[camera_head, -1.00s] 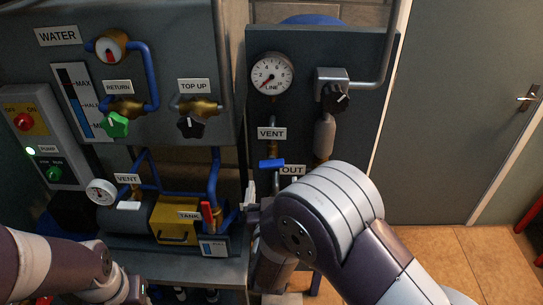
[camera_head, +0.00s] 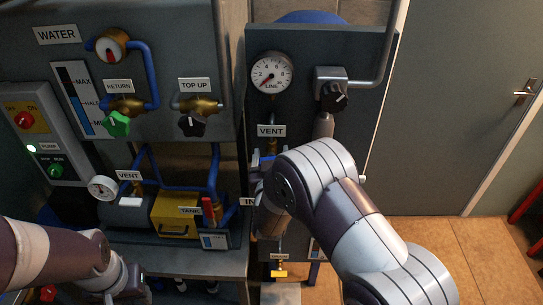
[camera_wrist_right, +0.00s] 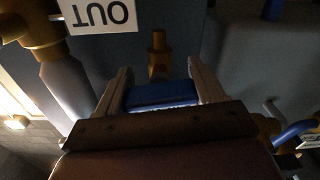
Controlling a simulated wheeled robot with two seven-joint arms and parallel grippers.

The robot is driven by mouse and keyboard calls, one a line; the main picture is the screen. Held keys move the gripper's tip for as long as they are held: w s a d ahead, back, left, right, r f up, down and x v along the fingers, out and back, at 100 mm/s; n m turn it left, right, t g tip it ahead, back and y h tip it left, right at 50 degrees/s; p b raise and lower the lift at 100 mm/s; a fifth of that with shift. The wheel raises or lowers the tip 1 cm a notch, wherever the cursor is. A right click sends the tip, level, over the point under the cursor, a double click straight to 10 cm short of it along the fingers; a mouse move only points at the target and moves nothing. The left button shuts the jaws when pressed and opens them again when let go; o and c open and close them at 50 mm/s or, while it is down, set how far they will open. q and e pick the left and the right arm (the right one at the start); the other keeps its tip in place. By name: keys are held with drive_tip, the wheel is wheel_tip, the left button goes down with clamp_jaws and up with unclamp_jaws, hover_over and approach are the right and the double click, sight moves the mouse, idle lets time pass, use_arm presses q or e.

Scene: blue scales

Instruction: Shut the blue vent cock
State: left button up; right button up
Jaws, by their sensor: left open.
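The blue vent cock handle (camera_head: 266,157) is below the VENT label on the right-hand panel, mostly hidden by my right arm. In the right wrist view the blue handle (camera_wrist_right: 162,95) lies crosswise between the two fingers of my right gripper (camera_wrist_right: 161,88). A finger stands close by each end of it; I cannot tell whether they press on it. A brass fitting (camera_wrist_right: 158,50) shows just beyond. In the head view my right gripper (camera_head: 256,170) is at the vent cock, partly covered by its wrist. My left gripper (camera_head: 138,287) is open and empty at the lower left.
A line gauge (camera_head: 271,72) and a black knob (camera_head: 334,97) are above on the same panel. A yellow drain handle (camera_head: 279,273) is below. The yellow tank box (camera_head: 176,216) and blue pipes are to the left. An OUT label (camera_wrist_right: 101,14) shows beside my right gripper.

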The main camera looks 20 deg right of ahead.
drive_tip(key=shift+c, duration=0.3)
drive_tip(key=shift+f+m+b, duration=0.35)
drive_tip(key=shift+m+b, duration=0.25)
drive_tip(key=shift+b, duration=0.65)
drive_tip(key=shift+r+m, duration=0.15)
drive_tip(key=shift+m, duration=0.15)
drive_tip(key=shift+r, duration=0.2)
drive_tip(key=o, duration=1)
drive_tip(key=shift+o, duration=0.2)
